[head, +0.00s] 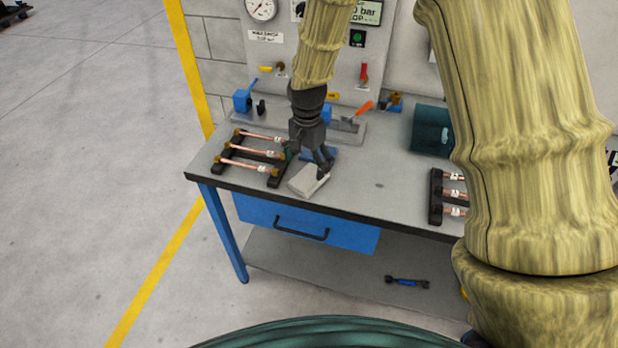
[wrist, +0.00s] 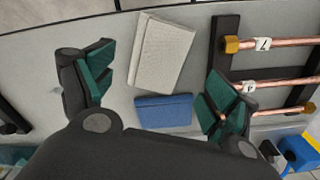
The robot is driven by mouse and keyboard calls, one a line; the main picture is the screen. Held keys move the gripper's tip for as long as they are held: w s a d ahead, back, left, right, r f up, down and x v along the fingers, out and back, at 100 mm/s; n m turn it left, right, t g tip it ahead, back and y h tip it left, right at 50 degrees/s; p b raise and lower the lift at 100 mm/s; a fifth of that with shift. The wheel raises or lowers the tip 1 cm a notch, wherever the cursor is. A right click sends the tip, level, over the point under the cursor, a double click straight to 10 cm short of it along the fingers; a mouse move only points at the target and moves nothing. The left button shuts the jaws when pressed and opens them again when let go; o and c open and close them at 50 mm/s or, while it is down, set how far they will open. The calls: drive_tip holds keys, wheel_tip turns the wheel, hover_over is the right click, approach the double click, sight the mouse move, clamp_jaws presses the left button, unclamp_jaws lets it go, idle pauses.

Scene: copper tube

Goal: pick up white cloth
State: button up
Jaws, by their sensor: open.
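The white cloth (head: 306,182) is a folded, pale grey-white rectangle lying flat near the front edge of the workbench. It also shows in the wrist view (wrist: 160,52), at upper centre, with its whole top visible. My gripper (head: 308,163) is open and empty, pointing down just behind and above the cloth. In the wrist view its green-padded fingers (wrist: 158,82) are spread wide, one on each side of the cloth's lower part. I see no contact with the cloth; the exact height of the fingers above it is hard to tell.
A folded blue cloth (wrist: 163,112) lies close beside the white one. A black rack with labelled copper tubes (head: 250,151) stands left of the cloth, near one finger. Another tube rack (head: 436,197) stands at the right. The bench top (head: 375,188) between is clear.

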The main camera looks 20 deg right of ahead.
sight(308, 177)
drive_tip(key=shift+w+a+f, duration=0.1)
drive_tip(key=shift+w+f, duration=0.45)
drive_tip(key=shift+w, duration=0.05)
drive_tip(key=shift+s+f+p, duration=0.3)
drive_tip(key=shift+s+p, duration=0.25)
drive_tip(key=shift+p, duration=0.1)
drive_tip(key=shift+s+d+f, duration=0.15)
drive_tip(key=shift+d+f, duration=0.1)
drive_tip(key=shift+f, duration=0.05)
drive_tip(key=f, duration=0.1)
drive_tip(key=f+p, duration=0.1)
drive_tip(key=shift+w+f, duration=0.4)
drive_tip(key=shift+s+f, duration=0.2)
drive_tip(key=shift+f, duration=0.05)
drive_tip(key=shift+w+f, duration=0.1)
drive_tip(key=shift+c, duration=0.3)
drive_tip(key=c, duration=1)
drive_tip(key=shift+c, duration=0.3)
